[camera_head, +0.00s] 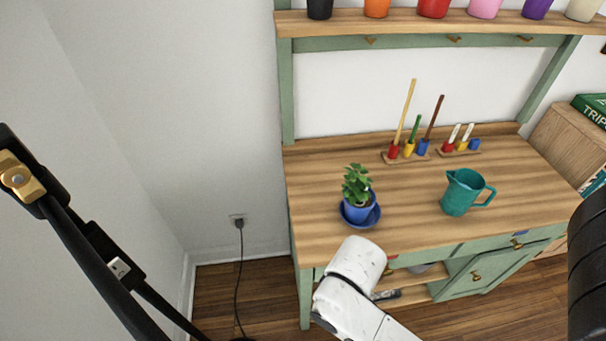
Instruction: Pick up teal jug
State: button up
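The teal jug (462,193) stands upright on the wooden top of the green bench (320,226), right of the middle and near the front edge. Its spout points left and its handle points right. Nothing touches or covers it. A white link of my arm (350,292) shows low in the view, in front of the bench and to the left of the jug, well apart from it. I cannot make out my gripper's fingers.
A potted plant (358,209) in a blue pot and saucer stands left of the jug. Wooden holders with coloured tools (409,151) stand behind it. An upper shelf (400,23) holds several coloured pots. The bench top between plant and jug is clear.

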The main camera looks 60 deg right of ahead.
aim_at(465, 184)
jog(key=k+j, duration=0.15)
jog(key=k, duration=0.15)
jog(key=k+j+z, duration=0.1)
jog(key=k+z, duration=0.2)
jog(key=z, duration=1.3)
jog(key=i+j+u, duration=0.2)
jog(key=j, duration=0.25)
jog(key=j+u, duration=0.2)
jog(key=j, duration=0.2)
